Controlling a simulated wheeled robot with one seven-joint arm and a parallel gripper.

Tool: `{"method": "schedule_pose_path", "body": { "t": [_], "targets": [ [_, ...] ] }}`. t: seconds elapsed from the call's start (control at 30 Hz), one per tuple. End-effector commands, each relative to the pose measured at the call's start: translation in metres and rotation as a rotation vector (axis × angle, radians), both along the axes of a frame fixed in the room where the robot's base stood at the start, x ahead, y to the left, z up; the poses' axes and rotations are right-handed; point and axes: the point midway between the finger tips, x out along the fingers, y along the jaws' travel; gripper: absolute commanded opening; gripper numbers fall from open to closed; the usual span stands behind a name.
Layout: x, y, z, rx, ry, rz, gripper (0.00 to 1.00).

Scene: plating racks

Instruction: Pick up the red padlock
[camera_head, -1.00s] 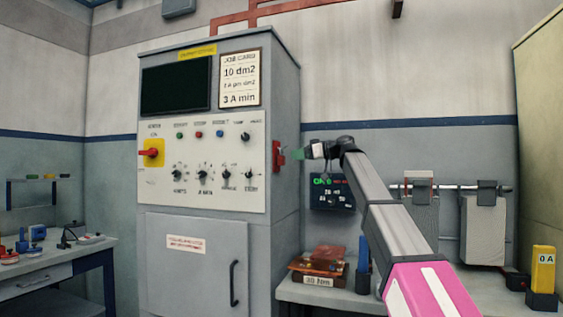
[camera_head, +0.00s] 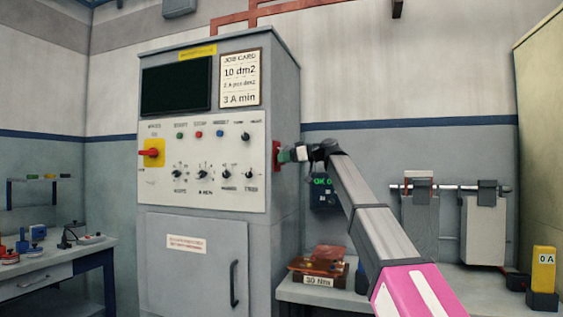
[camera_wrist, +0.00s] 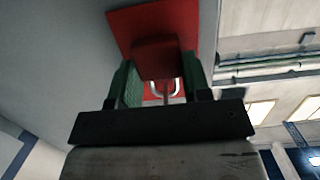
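The red padlock (camera_wrist: 157,58) shows in the wrist view as a dark red block with a silver U-shaped shackle. It is in front of a brighter red plate (camera_wrist: 128,20) on a grey surface. My gripper (camera_wrist: 163,78) has its two green fingers apart, one on each side of the padlock's body; whether they touch it is hard to tell. In the head view my gripper (camera_head: 287,156) is at the right side of the grey cabinet, against the red fitting (camera_head: 276,157) there. The padlock cannot be told apart from that fitting in the head view.
The grey control cabinet (camera_head: 190,240) stands left of my arm. A bench (camera_head: 320,294) on the right carries a red-brown stack (camera_head: 322,262) with a label and a yellow block (camera_head: 543,268). Grey blocks (camera_head: 485,230) hang from a rail behind. Dark display (camera_head: 325,197) is below my gripper.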

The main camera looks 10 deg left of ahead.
Motion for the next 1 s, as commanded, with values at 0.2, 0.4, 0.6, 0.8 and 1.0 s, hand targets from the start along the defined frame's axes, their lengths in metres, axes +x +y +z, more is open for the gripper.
{"method": "schedule_pose_path", "body": {
  "t": [0.2, 0.4, 0.6, 0.8, 1.0],
  "targets": [
    [0.000, 0.000, 0.000, 0.000, 0.000, 0.000, 0.19],
    [0.000, 0.000, 0.006, 0.001, 0.000, 0.000, 0.19],
    [-0.001, -0.011, 0.015, 0.000, 0.000, -0.002, 0.19],
    [-0.005, -0.047, 0.015, 0.001, 0.000, -0.002, 0.19],
    [-0.008, -0.095, 0.014, 0.001, -0.001, -0.003, 0.19]
  ]
}}
